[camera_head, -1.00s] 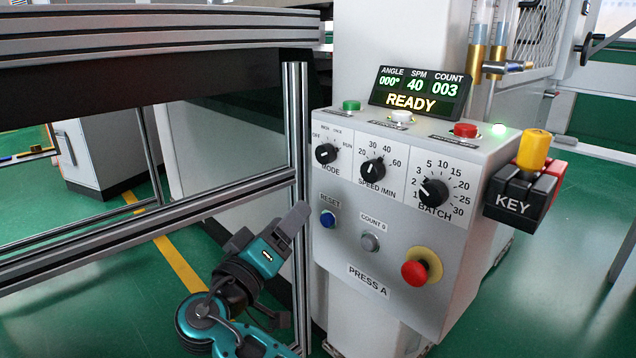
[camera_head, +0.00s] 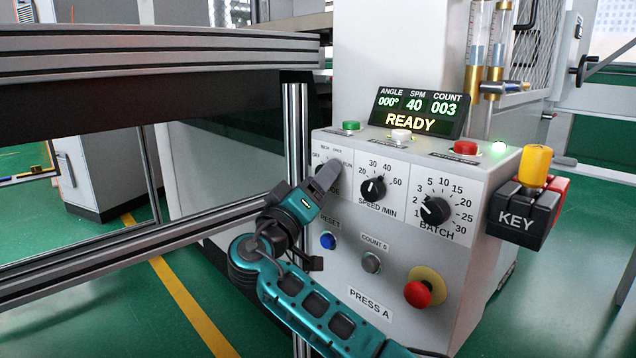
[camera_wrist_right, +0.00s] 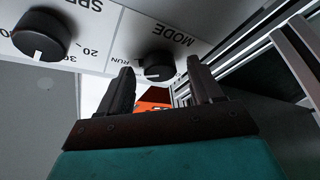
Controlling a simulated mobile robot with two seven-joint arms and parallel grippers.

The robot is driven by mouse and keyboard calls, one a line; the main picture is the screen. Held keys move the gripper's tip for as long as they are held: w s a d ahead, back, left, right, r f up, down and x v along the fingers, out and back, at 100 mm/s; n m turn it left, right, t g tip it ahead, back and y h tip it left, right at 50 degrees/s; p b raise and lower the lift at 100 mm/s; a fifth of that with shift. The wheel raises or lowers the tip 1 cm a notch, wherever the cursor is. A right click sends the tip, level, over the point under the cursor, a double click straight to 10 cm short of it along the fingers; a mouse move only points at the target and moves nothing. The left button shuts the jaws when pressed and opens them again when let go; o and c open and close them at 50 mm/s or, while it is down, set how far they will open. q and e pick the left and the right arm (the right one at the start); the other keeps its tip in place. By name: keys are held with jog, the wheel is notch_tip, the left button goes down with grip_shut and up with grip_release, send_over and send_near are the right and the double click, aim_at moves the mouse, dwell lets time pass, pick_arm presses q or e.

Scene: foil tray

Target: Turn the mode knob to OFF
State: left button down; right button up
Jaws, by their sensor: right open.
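The mode knob (camera_wrist_right: 158,65) is a round black dial with a white mark, on the white front panel of the press box. Its labels include OFF at left and RUN at right in the head view. My right gripper (camera_head: 326,173) is in front of it and hides most of it in the head view. In the right wrist view my right gripper (camera_wrist_right: 160,72) is open, its two fingers on either side of the knob. I cannot tell whether they touch it, nor its exact setting. My left gripper is not in view.
The speed knob (camera_head: 373,188) is just right of the mode knob, then the batch knob (camera_head: 435,210). The blue reset button (camera_head: 328,241) and red emergency stop (camera_head: 418,294) are below. The display (camera_head: 418,112) reads READY. A metal frame post (camera_head: 296,130) stands close at left.

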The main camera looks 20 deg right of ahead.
jog(key=shift+w+d, duration=0.1)
jog(key=shift+d, duration=0.1)
jog(key=shift+r, duration=0.1)
jog(key=c, duration=1.1)
